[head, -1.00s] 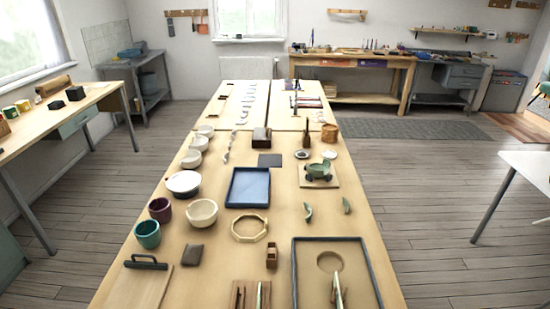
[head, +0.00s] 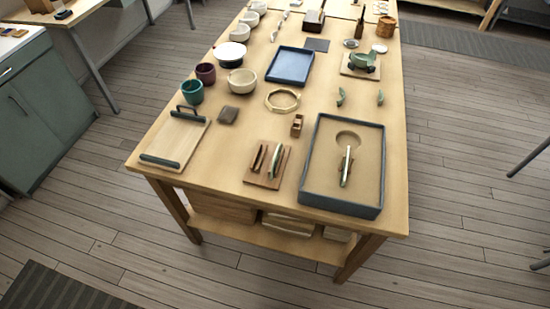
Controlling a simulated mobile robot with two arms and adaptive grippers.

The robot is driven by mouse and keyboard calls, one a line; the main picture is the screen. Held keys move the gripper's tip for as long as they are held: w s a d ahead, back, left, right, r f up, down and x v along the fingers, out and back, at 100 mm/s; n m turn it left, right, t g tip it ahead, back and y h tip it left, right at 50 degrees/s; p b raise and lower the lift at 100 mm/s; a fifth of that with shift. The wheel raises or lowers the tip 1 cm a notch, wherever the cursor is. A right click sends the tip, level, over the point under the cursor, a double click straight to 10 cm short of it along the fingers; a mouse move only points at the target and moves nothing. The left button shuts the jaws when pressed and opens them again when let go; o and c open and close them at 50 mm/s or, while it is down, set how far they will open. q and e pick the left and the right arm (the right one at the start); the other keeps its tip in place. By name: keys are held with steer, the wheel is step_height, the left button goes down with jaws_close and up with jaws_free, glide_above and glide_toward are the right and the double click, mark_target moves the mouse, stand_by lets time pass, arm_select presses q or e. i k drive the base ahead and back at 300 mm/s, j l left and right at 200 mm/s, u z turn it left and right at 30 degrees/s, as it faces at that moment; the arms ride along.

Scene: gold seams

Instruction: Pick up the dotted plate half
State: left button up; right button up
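Two thin pale pieces with green edges, which look like plate halves, stand on edge near the table's front. One (head: 277,162) is in a small wooden rack (head: 255,178), beside a brown slat-like piece (head: 259,158). The other (head: 346,166) stands in a dark-rimmed tray (head: 306,165) with a tan, sand-like filling and a round hollow. Both are seen nearly edge-on, so I cannot tell which is dotted. Neither of my grippers shows in the head view.
The long wooden table (head: 225,150) also holds a board with dark handles (head: 175,140), an octagonal ring (head: 282,99), a blue tray (head: 289,65), bowls and cups. Two curved green shards (head: 340,96) lie right of the ring.

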mark_target(278, 150)
steer(key=j+z, duration=0.5)
steer(key=j, duration=0.3)
steer(key=j+z, duration=0.5)
steer(key=j, duration=0.3)
steer(key=k, duration=0.05)
